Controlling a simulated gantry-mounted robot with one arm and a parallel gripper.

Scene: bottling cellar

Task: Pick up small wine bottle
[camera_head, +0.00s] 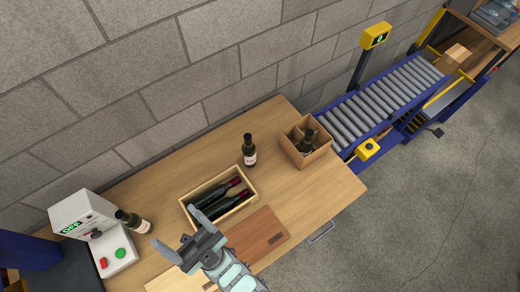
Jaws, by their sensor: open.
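A dark wine bottle (249,151) with a pale label stands upright near the back of the wooden table. Another dark bottle (134,222) stands at the left beside the control box. Two dark bottles with red tops (222,198) lie in an open wooden crate (188,205). A further bottle (306,141) sits in a divided cardboard box (318,156). I cannot tell for sure which one is the small bottle. My gripper (181,231) is open and empty, with its fingers at the front left of the crate. It partly hides the table there.
A brown board (262,236) lies right of my gripper. A white control box (86,222) with red and green buttons stands at the left. A roller conveyor (380,108) with a yellow-topped post (374,36) is behind right.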

